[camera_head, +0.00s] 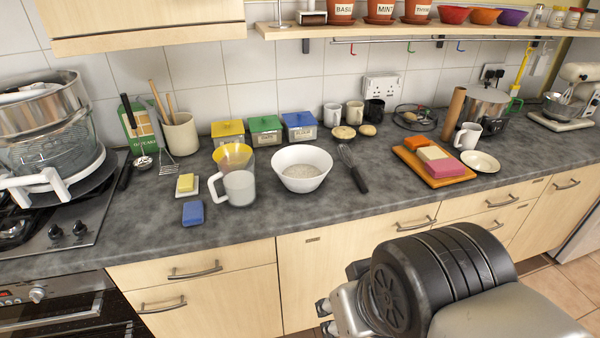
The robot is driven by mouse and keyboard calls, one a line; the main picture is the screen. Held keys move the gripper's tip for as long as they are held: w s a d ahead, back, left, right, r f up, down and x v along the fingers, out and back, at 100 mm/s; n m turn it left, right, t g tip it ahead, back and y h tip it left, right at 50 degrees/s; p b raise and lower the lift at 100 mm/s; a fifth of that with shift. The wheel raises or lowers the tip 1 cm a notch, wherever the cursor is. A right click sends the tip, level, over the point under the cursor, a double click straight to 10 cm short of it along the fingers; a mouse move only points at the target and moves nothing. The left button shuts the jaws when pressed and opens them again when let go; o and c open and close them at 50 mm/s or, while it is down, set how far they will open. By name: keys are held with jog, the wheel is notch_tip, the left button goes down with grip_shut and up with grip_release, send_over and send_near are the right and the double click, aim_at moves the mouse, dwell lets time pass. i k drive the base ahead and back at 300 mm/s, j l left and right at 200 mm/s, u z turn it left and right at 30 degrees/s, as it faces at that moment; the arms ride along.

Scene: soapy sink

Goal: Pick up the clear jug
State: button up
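The clear jug (240,188) stands upright on the grey worktop, left of the white bowl. It looks pale and see-through, with its handle on the left side. A yellow-tinted container (232,157) stands close behind it and is partly hidden by it. My arm reaches in from the bottom right. Small parts that seem to be my gripper (325,317) show at its left end, in front of the drawers and well below and right of the jug. Most of the gripper is hidden behind my arm, so its opening does not show.
The worktop's front strip is mostly clear.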

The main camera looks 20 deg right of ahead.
aim_at(238, 170)
jog(key=i+j+z, duration=0.1)
jog(key=j, duration=0.25)
jog(key=i+j+z, duration=0.15)
jog(key=j, duration=0.25)
jog(key=i+j+z, duration=0.1)
jog(key=j, duration=0.25)
jog(key=i+j+z, duration=0.15)
jog(key=j, duration=0.25)
jog(key=i+j+z, duration=0.1)
jog(key=j, duration=0.3)
